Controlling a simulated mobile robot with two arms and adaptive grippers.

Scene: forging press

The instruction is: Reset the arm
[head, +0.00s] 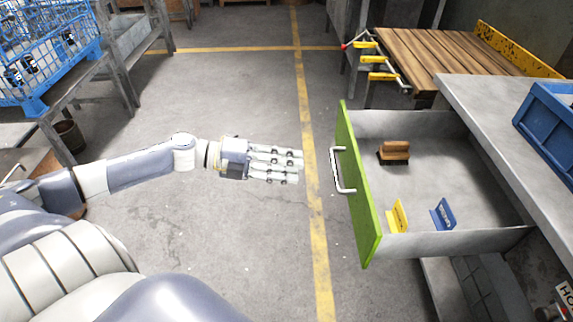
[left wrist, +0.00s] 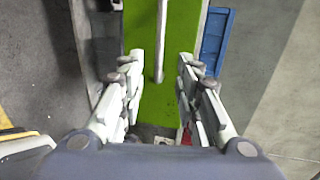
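My left arm reaches in from the left of the head view. Its gripper (head: 299,165) points right, with a short gap to the white handle (head: 336,170) on the green drawer front (head: 357,190). In the left wrist view my left gripper (left wrist: 161,70) has its fingers spread apart, with nothing held between them. The handle (left wrist: 160,40) and green front (left wrist: 185,25) show beyond the fingers. The drawer (head: 440,175) is pulled out. My right gripper is not in view.
In the drawer lie a wooden brush (head: 394,151), a yellow piece (head: 397,216) and a blue piece (head: 443,214). A blue bin (head: 548,125) sits on the grey bench (head: 490,110). A wooden-topped table (head: 440,57) stands behind. Floor left of the drawer is clear.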

